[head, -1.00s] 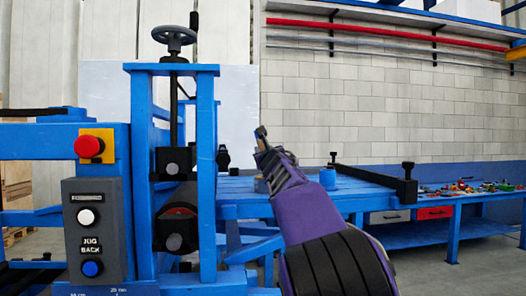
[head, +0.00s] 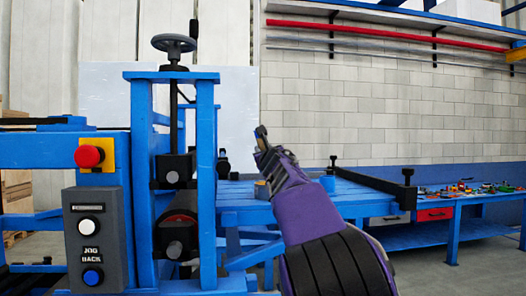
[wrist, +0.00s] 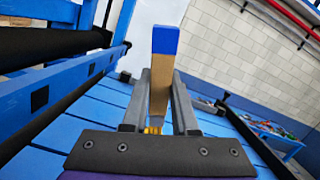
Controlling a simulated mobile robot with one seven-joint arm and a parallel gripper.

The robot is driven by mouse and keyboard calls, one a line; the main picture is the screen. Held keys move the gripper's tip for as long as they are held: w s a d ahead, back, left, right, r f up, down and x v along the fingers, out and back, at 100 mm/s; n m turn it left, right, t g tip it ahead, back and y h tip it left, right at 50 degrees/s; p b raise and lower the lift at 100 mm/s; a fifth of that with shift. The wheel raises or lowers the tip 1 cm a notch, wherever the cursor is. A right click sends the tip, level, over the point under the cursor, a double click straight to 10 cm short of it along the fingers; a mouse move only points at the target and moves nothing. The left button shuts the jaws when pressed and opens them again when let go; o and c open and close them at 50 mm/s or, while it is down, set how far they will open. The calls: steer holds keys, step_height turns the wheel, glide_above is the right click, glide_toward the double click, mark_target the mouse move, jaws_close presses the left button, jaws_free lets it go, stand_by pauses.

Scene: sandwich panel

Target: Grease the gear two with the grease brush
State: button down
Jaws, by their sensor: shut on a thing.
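My gripper (head: 261,140) is raised over the blue slatted table, right of the blue roller frame, in the head view. In the wrist view its two grey fingers (wrist: 158,112) are shut on a wooden bar with a blue end (wrist: 164,42), which looks like the grease brush (wrist: 160,85). A small yellow part shows low between the fingers; I cannot tell if it is the bristles. In the head view the brush is small and mostly hidden by the gripper. I cannot make out a gear two in either view.
The roller frame (head: 204,130) with its handwheel (head: 174,44) stands left of my arm. A control box (head: 91,240) is at the far left. A bench with small parts stands right.

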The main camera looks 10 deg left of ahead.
step_height(320, 180, up, 3)
steer(key=shift+f+p, duration=0.15)
steer(key=shift+p, duration=0.75)
steer(key=shift+r, duration=1.1)
steer(key=shift+s+f, duration=0.1)
